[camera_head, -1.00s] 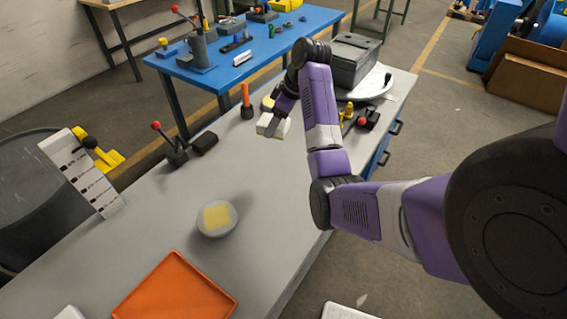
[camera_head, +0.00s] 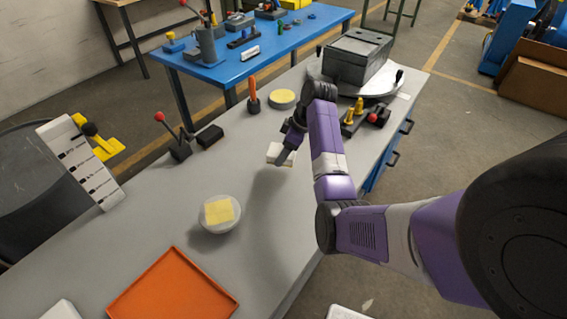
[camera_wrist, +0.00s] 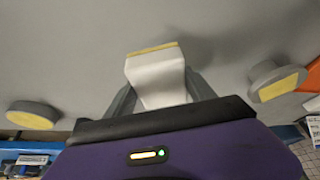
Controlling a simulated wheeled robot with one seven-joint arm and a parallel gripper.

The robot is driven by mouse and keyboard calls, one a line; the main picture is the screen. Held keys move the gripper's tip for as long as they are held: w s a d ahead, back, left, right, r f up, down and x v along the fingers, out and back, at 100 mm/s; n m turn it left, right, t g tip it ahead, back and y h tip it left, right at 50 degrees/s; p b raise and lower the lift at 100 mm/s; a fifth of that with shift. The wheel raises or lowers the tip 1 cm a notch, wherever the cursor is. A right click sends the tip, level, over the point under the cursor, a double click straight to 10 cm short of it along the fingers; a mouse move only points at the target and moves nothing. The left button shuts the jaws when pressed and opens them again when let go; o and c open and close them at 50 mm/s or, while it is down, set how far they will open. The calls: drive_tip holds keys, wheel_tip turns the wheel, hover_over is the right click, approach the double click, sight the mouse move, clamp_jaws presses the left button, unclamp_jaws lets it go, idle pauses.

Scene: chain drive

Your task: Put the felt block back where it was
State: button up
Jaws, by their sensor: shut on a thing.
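A white block with a thin yellow layer on one side (camera_head: 281,154), which I take to be the felt block, is held by my gripper (camera_head: 284,157) above the grey bench. In the wrist view the block (camera_wrist: 158,75) sits between the two fingers (camera_wrist: 161,92), its yellow edge facing away from the palm. A grey round holder with a yellow square (camera_head: 219,212) stands on the bench nearer the tray. A second round holder with a round yellow top (camera_head: 283,97) stands farther back. Both are clear of the gripper.
An orange tray (camera_head: 173,291) lies at the front. A red-knobbed lever (camera_head: 178,145), a black block (camera_head: 210,137) and an orange-handled tool (camera_head: 253,94) line the left edge. Yellow pieces (camera_head: 354,112) and a grey box (camera_head: 356,58) stand behind. The bench middle is clear.

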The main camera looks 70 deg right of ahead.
sight(283, 171)
drive_tip(key=shift+f, duration=2.8)
drive_tip(key=shift+f, duration=0.2)
drive_tip(key=o, duration=1.3)
drive_tip(key=shift+r, duration=0.1)
drive_tip(key=shift+r, duration=0.2)
drive_tip(key=v, duration=1.2)
drive_tip(key=shift+w, duration=0.1)
